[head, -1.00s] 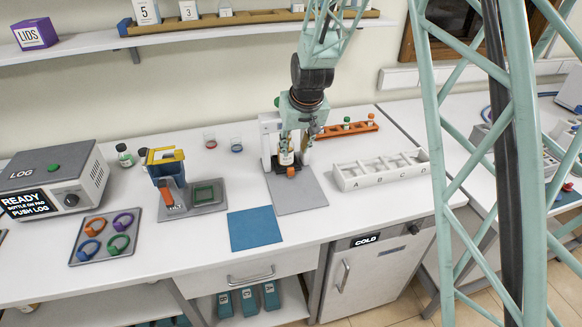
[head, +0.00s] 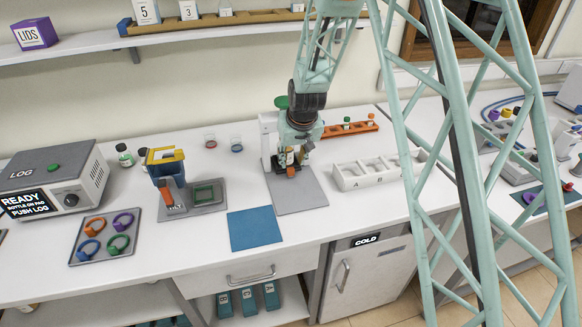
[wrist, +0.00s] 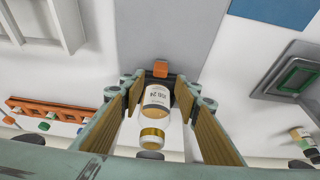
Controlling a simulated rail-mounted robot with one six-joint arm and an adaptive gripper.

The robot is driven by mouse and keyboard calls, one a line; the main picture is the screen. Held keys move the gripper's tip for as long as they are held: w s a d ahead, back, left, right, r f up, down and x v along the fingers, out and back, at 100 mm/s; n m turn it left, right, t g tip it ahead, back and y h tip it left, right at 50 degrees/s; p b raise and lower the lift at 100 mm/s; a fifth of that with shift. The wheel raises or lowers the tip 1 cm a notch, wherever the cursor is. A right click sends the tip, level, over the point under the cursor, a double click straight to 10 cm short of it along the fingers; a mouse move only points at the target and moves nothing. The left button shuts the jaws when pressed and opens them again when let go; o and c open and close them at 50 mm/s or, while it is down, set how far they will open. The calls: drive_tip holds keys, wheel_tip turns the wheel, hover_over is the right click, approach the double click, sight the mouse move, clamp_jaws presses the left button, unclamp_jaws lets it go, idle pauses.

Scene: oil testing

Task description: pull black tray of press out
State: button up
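The press (head: 267,143) is a white frame with a green knob (head: 281,102) on top, partly hidden behind my wrist. Its black tray (wrist: 177,79) is mostly hidden, with an orange front block (wrist: 160,68) that also shows in the head view (head: 291,171). A labelled bottle (wrist: 157,97) with a gold-coloured band stands at the tray, behind the orange block. My gripper (wrist: 160,100) is open, with one finger on each side of the bottle and visible gaps. It also shows in the head view (head: 292,158), low at the press.
A grey plate (head: 299,193) lies clear in front of the press, with a blue mat (head: 255,229) to its left. A white rack (head: 350,184) stands close on the right and an orange rack (head: 352,132) behind. The blue-yellow tilt device (head: 166,168) stands left.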

sight(291, 168)
drive_tip(key=shift+x, duration=2.7)
drive_tip(key=shift+c, duration=0.2)
clamp_jaws()
